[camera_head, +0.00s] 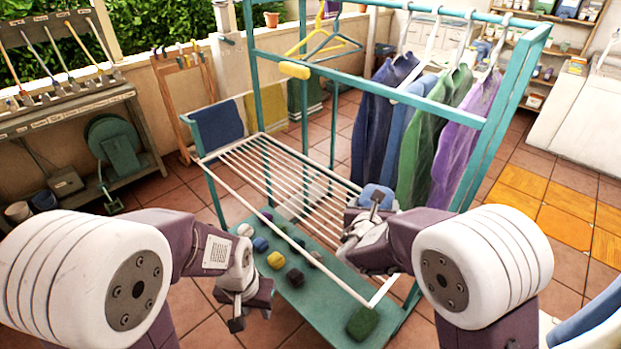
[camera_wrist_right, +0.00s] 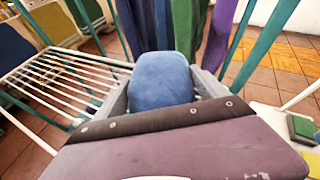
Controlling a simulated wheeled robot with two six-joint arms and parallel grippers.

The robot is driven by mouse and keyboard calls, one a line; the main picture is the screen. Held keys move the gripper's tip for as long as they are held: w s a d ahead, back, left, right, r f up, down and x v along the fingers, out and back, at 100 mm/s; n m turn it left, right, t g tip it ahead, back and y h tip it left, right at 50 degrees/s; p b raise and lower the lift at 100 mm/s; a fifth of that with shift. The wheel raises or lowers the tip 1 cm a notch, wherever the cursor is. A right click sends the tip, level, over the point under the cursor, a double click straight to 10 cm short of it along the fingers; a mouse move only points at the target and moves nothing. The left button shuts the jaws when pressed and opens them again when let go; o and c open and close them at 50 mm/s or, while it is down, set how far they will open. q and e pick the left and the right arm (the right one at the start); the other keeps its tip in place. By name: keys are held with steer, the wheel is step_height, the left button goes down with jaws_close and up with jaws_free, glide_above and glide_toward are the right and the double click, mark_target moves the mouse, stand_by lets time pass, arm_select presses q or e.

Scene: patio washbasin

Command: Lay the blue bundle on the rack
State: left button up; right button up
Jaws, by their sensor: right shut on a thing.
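My right gripper (camera_wrist_right: 160,85) is shut on the blue bundle (camera_wrist_right: 160,80), a rounded soft piece of cloth. In the head view the bundle (camera_head: 376,196) is at the tip of my right arm, above the right side of the rack. The rack (camera_head: 262,168) is a frame of white bars across a teal stand. It also shows at the left of the right wrist view (camera_wrist_right: 50,75). My left gripper (camera_head: 251,320) is low in front of the stand, empty, its fingers apart.
Garments in blue, green and purple (camera_head: 420,130) hang from the teal rail behind the bundle. Blue and olive cloths (camera_head: 217,126) hang at the rack's far left end. Several small rolled bundles (camera_head: 275,260) lie on the teal lower shelf. The rack's bars look bare.

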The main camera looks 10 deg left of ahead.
steer(key=shift+s+a+r, duration=0.1)
steer(key=shift+s+r, duration=0.15)
steer(key=shift+s, duration=0.05)
steer(key=shift+a+f, duration=0.1)
steer(key=shift+a, duration=0.25)
steer(key=w+a+f, duration=0.4)
steer(key=w, duration=0.1)
steer(key=w+a+f, duration=0.2)
steer(key=w, duration=0.1)
steer(key=shift+a+f+p, duration=0.15)
steer(key=shift+a+p, duration=0.05)
steer(key=shift+p, duration=0.15)
steer(key=shift+w+a+f, duration=0.15)
steer(key=shift+a, duration=0.05)
arm_select(q)
steer(key=shift+s+a+r, duration=0.1)
steer(key=shift+s+r, duration=0.15)
steer(key=shift+s, duration=0.25)
arm_select(e)
steer(key=shift+f, duration=2.05)
arm_select(q)
steer(key=shift+f+b, duration=0.1)
steer(key=shift+b, duration=0.25)
